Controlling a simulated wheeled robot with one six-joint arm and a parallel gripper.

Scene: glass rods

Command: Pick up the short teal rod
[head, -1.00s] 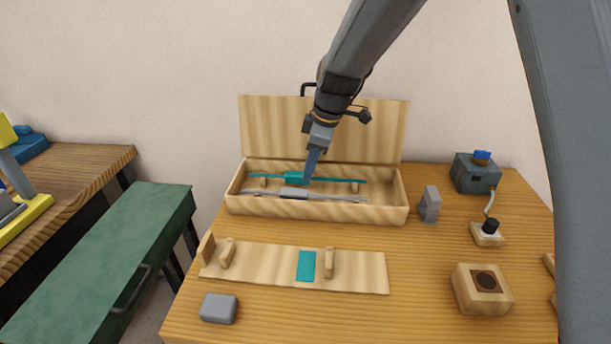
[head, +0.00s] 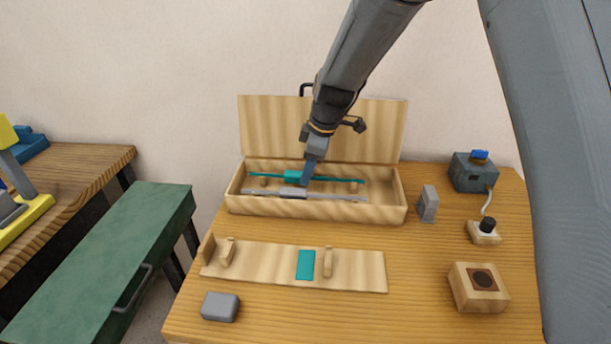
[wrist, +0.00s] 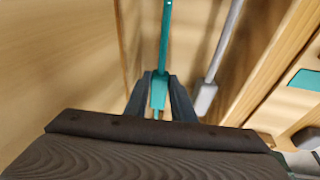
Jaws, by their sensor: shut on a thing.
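The teal rod (head: 335,180) lies in the open wooden box, along its back side, with a thicker teal sleeve (head: 293,177) near its middle. A grey rod (head: 335,196) with a grey sleeve lies in front of it. My gripper (head: 304,183) reaches down into the box just right of the teal sleeve. In the wrist view its two fingers (wrist: 159,98) stand on either side of the teal rod's thick part (wrist: 159,88) and are shut on it. The grey rod (wrist: 213,75) is apart, to the right. The rod still appears level at its supports.
The raised box lid (head: 370,130) stands behind the box (head: 398,213). In front lies a wooden rack (head: 350,272) with two posts and a teal patch (head: 306,265). Grey blocks, a dark device (head: 473,173) and a wooden block (head: 478,299) stand around.

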